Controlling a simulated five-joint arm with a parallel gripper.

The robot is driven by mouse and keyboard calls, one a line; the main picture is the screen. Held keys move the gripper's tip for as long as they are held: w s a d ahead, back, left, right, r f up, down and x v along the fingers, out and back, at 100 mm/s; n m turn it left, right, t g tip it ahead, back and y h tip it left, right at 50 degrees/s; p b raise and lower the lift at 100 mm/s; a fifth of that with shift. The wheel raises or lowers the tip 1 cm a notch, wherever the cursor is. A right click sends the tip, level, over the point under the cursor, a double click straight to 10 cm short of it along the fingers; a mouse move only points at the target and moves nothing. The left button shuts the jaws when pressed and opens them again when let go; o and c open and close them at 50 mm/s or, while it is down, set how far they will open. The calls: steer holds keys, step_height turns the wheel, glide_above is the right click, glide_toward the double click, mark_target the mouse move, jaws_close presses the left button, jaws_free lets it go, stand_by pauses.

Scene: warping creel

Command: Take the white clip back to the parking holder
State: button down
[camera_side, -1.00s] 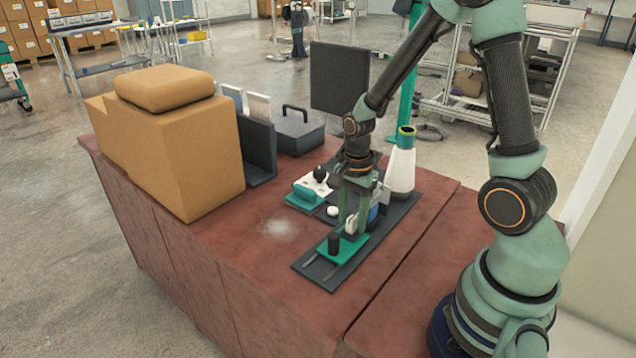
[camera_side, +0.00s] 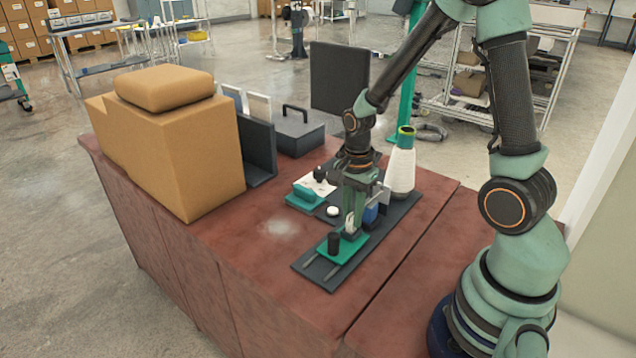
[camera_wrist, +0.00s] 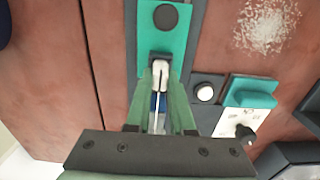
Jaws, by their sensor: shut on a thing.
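The white clip (camera_wrist: 160,76) is between my fingertips in the wrist view, at the lower end of a green plate (camera_wrist: 172,42). In the side view the clip (camera_side: 350,229) is a small pale spot at the fingertips, mostly hidden. My gripper (camera_wrist: 160,72) is shut on it, low over the green plate (camera_side: 353,246). The plate carries a black round post (camera_side: 333,243), which also shows in the wrist view (camera_wrist: 165,16). I cannot tell for sure whether this plate is the parking holder, or whether the clip touches it.
A dark base strip (camera_side: 314,268) lies under the plate. A white cone (camera_side: 402,170), a round white button (camera_side: 333,211) and a green block (camera_side: 304,195) with a white card are close by. Cardboard boxes (camera_side: 190,160) stand left. The red tabletop's front left is clear.

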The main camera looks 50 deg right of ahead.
steer(key=shift+r, duration=0.3)
steer(key=shift+r, duration=1.4)
steer(key=shift+r, duration=0.1)
steer(key=shift+r, duration=1.4)
steer(key=shift+r, duration=0.15)
steer(key=shift+r, duration=0.35)
steer(key=w+d, duration=0.2)
steer(key=d, duration=0.5)
steer(key=shift+w+d, duration=0.35)
steer(key=shift+w, duration=0.05)
